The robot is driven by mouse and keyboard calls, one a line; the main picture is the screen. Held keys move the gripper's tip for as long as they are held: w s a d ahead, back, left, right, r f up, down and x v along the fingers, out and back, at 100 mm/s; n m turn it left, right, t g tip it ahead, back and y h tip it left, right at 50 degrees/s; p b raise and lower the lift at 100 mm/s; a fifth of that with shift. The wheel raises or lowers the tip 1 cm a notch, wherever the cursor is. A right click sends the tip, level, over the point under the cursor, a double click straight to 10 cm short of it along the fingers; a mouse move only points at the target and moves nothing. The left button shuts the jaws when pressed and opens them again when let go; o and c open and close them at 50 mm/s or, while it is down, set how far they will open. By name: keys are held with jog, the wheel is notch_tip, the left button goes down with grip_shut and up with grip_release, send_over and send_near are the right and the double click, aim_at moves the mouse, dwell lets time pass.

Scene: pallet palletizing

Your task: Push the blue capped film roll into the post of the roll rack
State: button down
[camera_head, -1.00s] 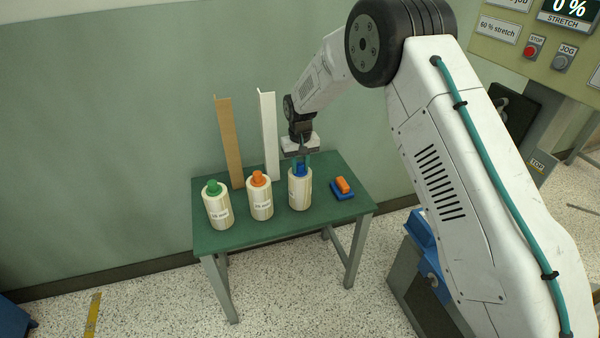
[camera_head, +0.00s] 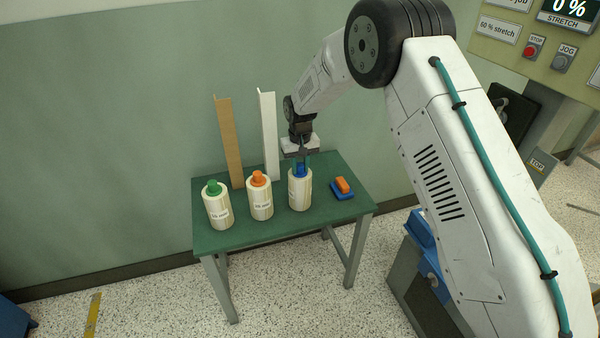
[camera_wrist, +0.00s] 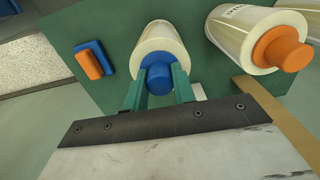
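The blue-capped film roll (camera_head: 300,191) stands upright on the green table, rightmost of three rolls. Its blue cap (camera_wrist: 159,78) shows between the two teal fingers of my gripper (camera_wrist: 159,82) in the wrist view. In the head view my gripper (camera_head: 301,163) is directly above this roll, pointing down, with its fingertips at the cap. The fingers flank the cap closely, but whether they press on it is not clear. The roll rests on the table. I cannot make out the roll rack or its post in these views.
An orange-capped roll (camera_head: 260,197) and a green-capped roll (camera_head: 217,206) stand to the left. An orange and blue block (camera_head: 342,188) lies to the right on the table (camera_head: 270,226). Brown (camera_head: 228,142) and white (camera_head: 268,135) angle strips stand behind, near the wall.

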jog(key=c, duration=1.1)
grip_release()
notch_tip(320, 180, up, 8)
jog(key=shift+f, duration=0.1)
jog(key=s+d+r+m, duration=0.1)
jog(key=s+d+r, duration=0.5)
jog(key=s, duration=1)
jog(key=s+d+r+t, duration=0.1)
jog(key=s+d+r, duration=0.6)
jog(key=s, duration=0.9)
jog(key=s+d+r+m, duration=0.1)
jog(key=s+d+r, duration=0.6)
jog(key=s, duration=0.9)
jog(key=shift+s+d+r+m, duration=0.1)
jog(key=shift+r+m, duration=0.05)
jog(key=shift+r, duration=0.4)
jog(key=shift+s+r+m, duration=0.1)
jog(key=shift+r+m, duration=0.05)
jog(key=shift+r, duration=0.35)
